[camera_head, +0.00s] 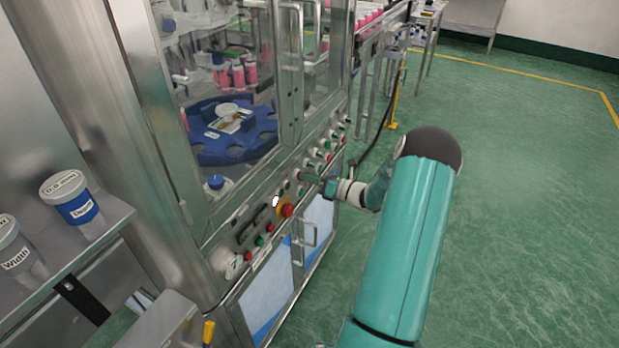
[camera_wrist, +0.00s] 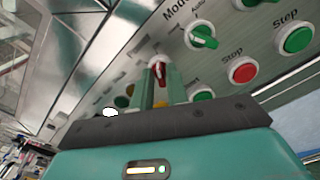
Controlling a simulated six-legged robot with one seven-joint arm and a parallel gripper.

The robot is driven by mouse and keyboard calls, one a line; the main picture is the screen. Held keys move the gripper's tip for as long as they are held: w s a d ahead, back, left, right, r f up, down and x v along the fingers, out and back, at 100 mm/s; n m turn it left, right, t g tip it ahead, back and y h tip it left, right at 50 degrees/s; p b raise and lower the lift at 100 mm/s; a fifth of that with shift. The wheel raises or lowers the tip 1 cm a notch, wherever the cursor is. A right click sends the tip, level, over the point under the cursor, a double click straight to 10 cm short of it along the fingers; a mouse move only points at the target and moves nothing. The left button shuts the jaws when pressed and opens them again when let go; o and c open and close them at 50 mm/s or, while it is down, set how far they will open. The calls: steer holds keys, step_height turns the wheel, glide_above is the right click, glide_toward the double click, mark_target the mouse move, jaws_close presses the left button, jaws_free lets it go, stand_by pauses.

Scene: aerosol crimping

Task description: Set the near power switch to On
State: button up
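A red-handled rotary switch (camera_wrist: 160,72) sits on the machine's control panel in the wrist view, between and just past my fingertips. Its handle points roughly along the fingers, and its label is not readable, so I cannot tell that it is the power switch. My gripper (camera_wrist: 161,82) is open, with one finger on each side of the red handle. Whether the fingers touch it is not clear. In the head view my gripper (camera_head: 328,187) is at the panel, and the arm hides part of the view there.
A green mode switch (camera_wrist: 202,37), red Stop button (camera_wrist: 243,70) and green Step button (camera_wrist: 297,39) lie to the right. A red emergency button (camera_head: 287,210) is nearer on the panel. Labelled cans (camera_head: 70,198) stand on a shelf at left. Green floor at right is clear.

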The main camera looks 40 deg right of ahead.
steer(key=shift+o, duration=1.1)
steer(key=v, duration=1.3)
steer(key=shift+s, duration=0.4)
steer(key=shift+r, duration=0.1)
